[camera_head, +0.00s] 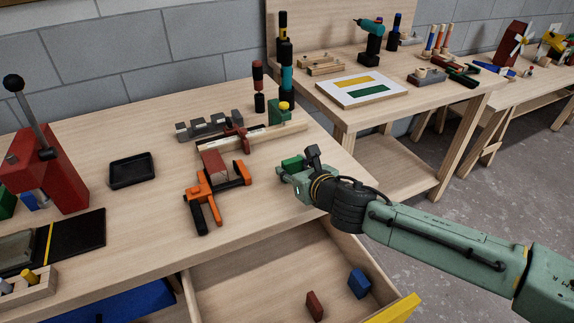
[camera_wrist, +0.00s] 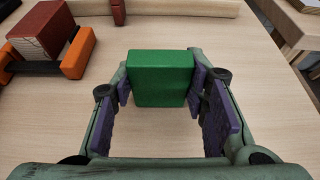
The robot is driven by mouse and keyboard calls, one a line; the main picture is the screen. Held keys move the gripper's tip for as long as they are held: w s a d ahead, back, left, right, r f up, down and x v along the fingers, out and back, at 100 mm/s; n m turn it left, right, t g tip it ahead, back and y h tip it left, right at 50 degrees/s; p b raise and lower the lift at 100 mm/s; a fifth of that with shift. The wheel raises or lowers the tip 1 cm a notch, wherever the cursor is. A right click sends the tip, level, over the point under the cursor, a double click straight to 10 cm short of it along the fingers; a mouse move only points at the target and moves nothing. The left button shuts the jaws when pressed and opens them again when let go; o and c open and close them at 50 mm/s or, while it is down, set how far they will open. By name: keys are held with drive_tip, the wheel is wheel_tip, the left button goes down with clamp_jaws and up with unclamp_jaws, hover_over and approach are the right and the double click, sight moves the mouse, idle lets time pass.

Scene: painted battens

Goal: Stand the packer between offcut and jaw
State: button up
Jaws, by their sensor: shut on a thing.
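A green block (camera_wrist: 161,78), which I take to be the packer, is held between the purple pads of my gripper (camera_wrist: 162,85). In the head view the green block (camera_head: 292,163) shows at my gripper (camera_head: 289,171), over the right part of the bench. To its left is an orange clamp (camera_head: 203,192) with a dark handle. A red-painted offcut (camera_head: 214,163) with a bare wood end sits at the clamp. The wrist view shows the offcut (camera_wrist: 42,27) beside an orange jaw (camera_wrist: 78,52). The gap between them is not clear. The packer is apart from both.
Behind the clamp lies a long pale batten (camera_head: 260,137) with a dark red clamp on it. A black tray (camera_head: 131,170) is to the left. An open drawer (camera_head: 245,283) below holds a red block (camera_head: 314,306) and a blue block (camera_head: 358,283). Bench between gripper and clamp is clear.

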drive_tip(key=shift+d, duration=0.1)
drive_tip(key=shift+f, duration=0.25)
drive_tip(key=o, duration=1.1)
drive_tip(key=shift+r, duration=0.1)
drive_tip(key=shift+o, duration=0.2)
